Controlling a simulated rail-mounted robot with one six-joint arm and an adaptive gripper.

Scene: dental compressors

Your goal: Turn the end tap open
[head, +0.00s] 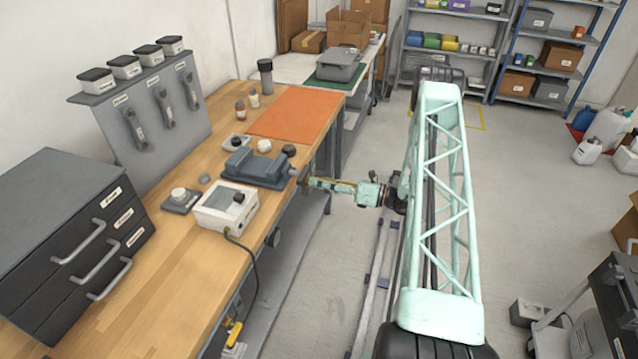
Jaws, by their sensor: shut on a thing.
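My gripper (312,184) reaches left from my arm to the front edge of the workbench, beside the grey vise. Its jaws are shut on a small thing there. A thin yellowish strip (321,181) shows along the jaws; it may be a tap lever, but it is too small and covered to be sure. A tap with a yellow lever (235,334) shows low at the bench front, near the bottom of the head view, well away from my gripper. I cannot tell which of these is the end tap, or how far any tap is turned.
The wooden bench (150,280) holds the grey vise (258,168), a white control box (225,207) with a hanging cable, and an orange mat (297,113). A dark drawer cabinet (75,220) stands at left. Floor right of my arm is open up to a dark cart (615,300).

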